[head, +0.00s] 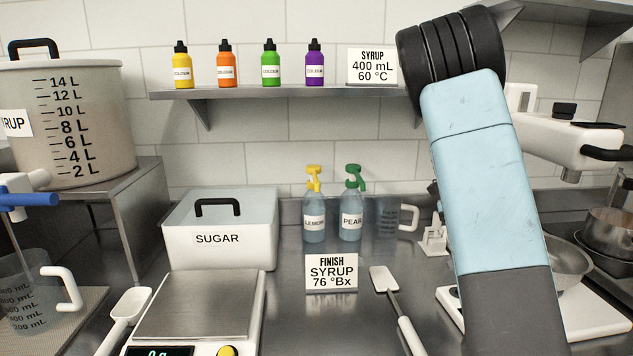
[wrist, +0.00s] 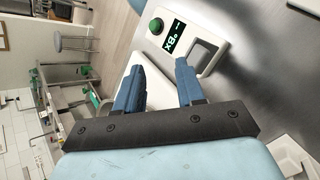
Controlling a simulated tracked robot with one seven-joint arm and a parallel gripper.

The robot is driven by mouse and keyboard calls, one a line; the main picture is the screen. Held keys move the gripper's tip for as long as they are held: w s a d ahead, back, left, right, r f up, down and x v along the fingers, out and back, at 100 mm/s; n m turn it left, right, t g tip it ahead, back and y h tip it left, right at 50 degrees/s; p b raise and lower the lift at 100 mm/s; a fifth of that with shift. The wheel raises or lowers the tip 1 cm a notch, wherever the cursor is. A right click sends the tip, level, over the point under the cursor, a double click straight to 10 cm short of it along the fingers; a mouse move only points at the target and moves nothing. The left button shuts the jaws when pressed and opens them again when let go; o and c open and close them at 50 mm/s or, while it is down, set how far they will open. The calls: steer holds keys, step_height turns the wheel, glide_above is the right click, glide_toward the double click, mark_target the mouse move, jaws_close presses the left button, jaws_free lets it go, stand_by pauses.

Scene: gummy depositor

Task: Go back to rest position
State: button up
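My gripper (wrist: 160,68) shows in the wrist view with its two blue fingers apart and nothing held between them. A white surface lies behind the gap between the fingers. Just past the right finger is a white meter (wrist: 205,45) with a green button and a lit °Bx display on the steel counter. I cannot tell whether the finger touches it. In the head view my light blue arm stands at the right, and my gripper is not seen there.
A steel-topped scale (head: 200,303), a white sugar bin (head: 220,235), two spray bottles (head: 314,215) and a sign (head: 331,272) stand on the counter. A spatula (head: 392,300) lies beside my arm. A white machine (head: 560,140) and a pot (head: 608,228) are at the right.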

steer(key=s+a+r+n+t, duration=0.5)
steer(key=s+r+t, duration=0.1)
steer(key=s, duration=0.4)
steer(key=s+a+r+n+t, duration=0.4)
steer(key=s+a+r+t, duration=0.2)
steer(key=s+t, duration=0.3)
steer(key=shift+s+a+n, duration=0.3)
steer(key=shift+s+n, duration=0.1)
steer(key=shift+s, duration=0.3)
